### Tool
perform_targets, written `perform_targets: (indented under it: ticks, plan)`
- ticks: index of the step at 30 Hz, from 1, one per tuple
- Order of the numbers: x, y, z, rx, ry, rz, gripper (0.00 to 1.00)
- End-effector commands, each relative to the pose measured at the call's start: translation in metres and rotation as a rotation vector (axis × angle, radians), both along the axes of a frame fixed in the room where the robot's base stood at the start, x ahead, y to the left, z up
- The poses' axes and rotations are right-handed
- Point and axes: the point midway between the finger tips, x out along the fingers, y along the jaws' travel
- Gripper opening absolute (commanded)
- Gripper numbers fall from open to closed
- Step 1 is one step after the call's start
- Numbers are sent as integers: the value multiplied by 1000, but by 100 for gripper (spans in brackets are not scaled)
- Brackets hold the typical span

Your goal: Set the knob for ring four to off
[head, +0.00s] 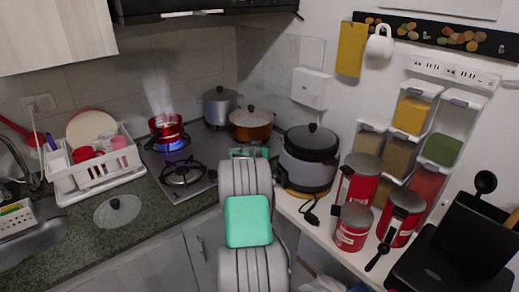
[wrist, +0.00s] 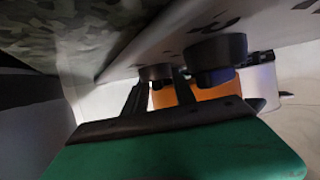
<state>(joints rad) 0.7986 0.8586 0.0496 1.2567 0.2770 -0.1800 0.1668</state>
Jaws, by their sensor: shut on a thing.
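In the wrist view, which looks upside down, my gripper (wrist: 159,84) has its two dark fingers on either side of the farther dark round knob (wrist: 157,72) and is shut on it. A second, larger-looking dark knob (wrist: 213,50) is beside it, nearer the camera. I cannot tell which ring each knob serves, nor the held knob's angle. In the head view, my green gripper (head: 250,152) is at the right side of the steel hob (head: 207,183), partly behind my arm; the knobs are hidden there. A blue flame burns under the red pot (head: 167,131).
An orange pot (head: 251,124) and a grey pot (head: 219,105) stand on the hob behind my gripper. A black-lidded cooker (head: 308,157) stands close to the right. A lid (head: 117,210) lies on the counter. The front left burner (head: 184,172) is bare.

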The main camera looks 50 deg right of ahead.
Motion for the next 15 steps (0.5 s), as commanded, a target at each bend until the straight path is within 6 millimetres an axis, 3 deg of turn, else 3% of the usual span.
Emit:
perform_targets:
  ticks: [5, 15]
  plan:
    - [0, 0, -1, 2, 3, -1, 0]
    - [-2, -1, -8, 5, 2, 69, 0]
